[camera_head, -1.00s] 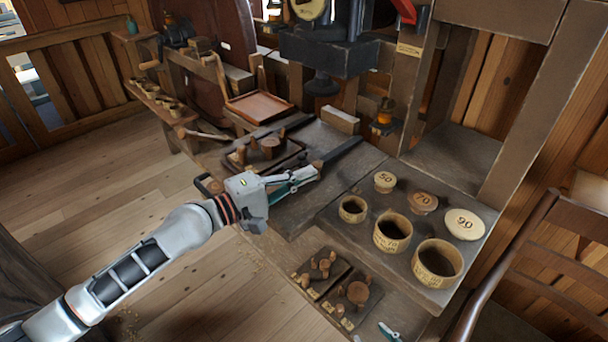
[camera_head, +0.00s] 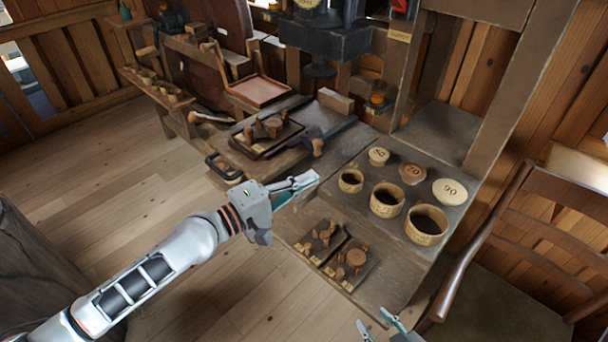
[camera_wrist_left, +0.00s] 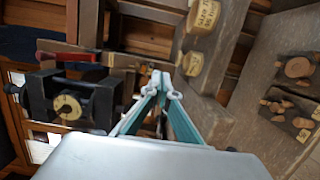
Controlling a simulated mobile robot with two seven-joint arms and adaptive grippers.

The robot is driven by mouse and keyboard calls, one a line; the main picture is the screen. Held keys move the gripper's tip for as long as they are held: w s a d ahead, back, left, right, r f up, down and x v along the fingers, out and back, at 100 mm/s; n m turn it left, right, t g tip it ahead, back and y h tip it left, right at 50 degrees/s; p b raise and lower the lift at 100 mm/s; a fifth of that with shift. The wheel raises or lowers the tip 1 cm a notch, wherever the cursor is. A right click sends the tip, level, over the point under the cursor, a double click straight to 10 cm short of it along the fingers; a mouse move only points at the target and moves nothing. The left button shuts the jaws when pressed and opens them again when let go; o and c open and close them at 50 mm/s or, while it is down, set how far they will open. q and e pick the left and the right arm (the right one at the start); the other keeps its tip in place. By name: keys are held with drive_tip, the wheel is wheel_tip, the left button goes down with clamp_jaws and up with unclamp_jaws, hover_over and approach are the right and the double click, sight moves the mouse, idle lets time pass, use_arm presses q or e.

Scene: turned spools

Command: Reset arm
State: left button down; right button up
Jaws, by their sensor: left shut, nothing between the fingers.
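My left gripper (camera_head: 312,178) is shut and empty. It hangs in front of the bench (camera_head: 292,222), apart from the things on it, and its arm comes in from the lower left. In the left wrist view its fingertips (camera_wrist_left: 160,80) meet with nothing between them. My right gripper (camera_head: 375,326) shows only at the bottom edge, with its two fingertips apart. A dark tray (camera_head: 262,150) with turned wooden pieces sits on the bench behind the left gripper.
Two small boards (camera_head: 352,268) with wooden pieces lie at the front. A chair (camera_head: 490,225) stands at the right. Floor (camera_head: 130,200) is clear at the left.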

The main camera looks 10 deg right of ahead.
use_arm(q)
drive_tip(key=shift+f, duration=0.1)
idle(0.4)
drive_tip(key=s+a+f+m+t+y, duration=0.2)
drive_tip(key=s+a+f+m+y, duration=0.15)
drive_tip(key=a+f, duration=0.5)
drive_tip(key=s+a+f+m+t+y, duration=0.15)
drive_tip(key=s+a+f+y, duration=0.3)
drive_tip(key=f, duration=0.65)
drive_tip(key=s+a+f+m+g+y, duration=0.1)
drive_tip(key=s+a+f+m+y, duration=0.1)
drive_tip(key=s+a+f, duration=0.4)
drive_tip(key=s+a+f+m+g+y, duration=0.1)
drive_tip(key=s+a+f+m+y, duration=0.1)
drive_tip(key=s+a+f, duration=0.4)
drive_tip(key=s+a+y, duration=0.1)
drive_tip(key=a, duration=0.3)
drive_tip(key=shift+a+f+m+y, duration=0.2)
drive_tip(key=shift+f+m+y, duration=0.05)
drive_tip(key=shift+m+y, duration=0.15)
